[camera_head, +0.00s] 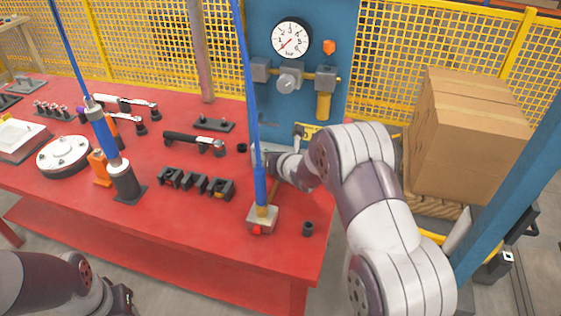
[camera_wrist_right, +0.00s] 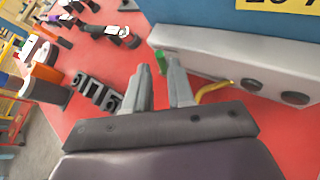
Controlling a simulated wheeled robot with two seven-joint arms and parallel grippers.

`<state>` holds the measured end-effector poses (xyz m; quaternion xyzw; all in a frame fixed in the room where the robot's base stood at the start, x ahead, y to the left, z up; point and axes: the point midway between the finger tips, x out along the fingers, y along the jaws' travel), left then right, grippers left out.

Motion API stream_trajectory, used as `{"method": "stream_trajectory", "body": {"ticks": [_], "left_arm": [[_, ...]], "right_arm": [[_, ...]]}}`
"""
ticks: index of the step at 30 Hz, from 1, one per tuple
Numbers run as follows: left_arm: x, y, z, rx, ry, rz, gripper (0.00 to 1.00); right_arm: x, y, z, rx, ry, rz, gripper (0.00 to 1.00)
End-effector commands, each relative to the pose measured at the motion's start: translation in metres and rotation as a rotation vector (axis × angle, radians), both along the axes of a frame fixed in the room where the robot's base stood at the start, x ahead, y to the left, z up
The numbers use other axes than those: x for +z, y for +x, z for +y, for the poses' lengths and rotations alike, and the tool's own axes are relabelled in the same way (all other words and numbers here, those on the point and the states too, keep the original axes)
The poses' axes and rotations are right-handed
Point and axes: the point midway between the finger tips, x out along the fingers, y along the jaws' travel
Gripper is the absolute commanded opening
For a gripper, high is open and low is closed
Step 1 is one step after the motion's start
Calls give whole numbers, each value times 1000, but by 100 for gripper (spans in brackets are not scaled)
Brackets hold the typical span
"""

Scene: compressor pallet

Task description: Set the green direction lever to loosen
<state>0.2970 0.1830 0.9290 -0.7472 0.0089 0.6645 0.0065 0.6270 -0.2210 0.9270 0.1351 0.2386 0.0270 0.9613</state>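In the right wrist view a small green piece, likely the direction lever (camera_wrist_right: 161,58), shows at the left end of a grey panel box (camera_wrist_right: 235,52). My right gripper (camera_wrist_right: 157,72) is open, and the green piece shows just beyond its fingertips, between them; I cannot tell if they touch. In the head view my right gripper (camera_head: 279,166) is at the table's back right, below the gauge panel, partly behind my own arm. The lever is hidden there. My left gripper (camera_head: 127,299) shows only in part at the bottom left; its fingers are unclear.
The red table (camera_head: 190,225) bears black holders (camera_head: 196,184), a ratchet (camera_head: 195,140), a hanging blue tool (camera_head: 261,185) in a grey block and another (camera_head: 104,130) in a black stand. A blue panel (camera_head: 262,100) with a gauge (camera_head: 291,37) stands behind. Cardboard boxes (camera_head: 465,140) stand right.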

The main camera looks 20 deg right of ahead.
Motion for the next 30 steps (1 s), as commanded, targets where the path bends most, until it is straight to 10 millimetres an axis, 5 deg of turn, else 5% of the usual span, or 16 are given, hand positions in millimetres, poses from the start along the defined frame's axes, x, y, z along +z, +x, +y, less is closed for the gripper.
{"method": "stream_trajectory", "body": {"ticks": [12, 30], "left_arm": [[-9, 0, 0, 0, 0, 0, 43], [-9, 0, 0, 0, 0, 0, 43]], "right_arm": [[38, -75, -10, 0, -2, -1, 23], [42, -83, -11, -14, 25, 5, 23]]}}
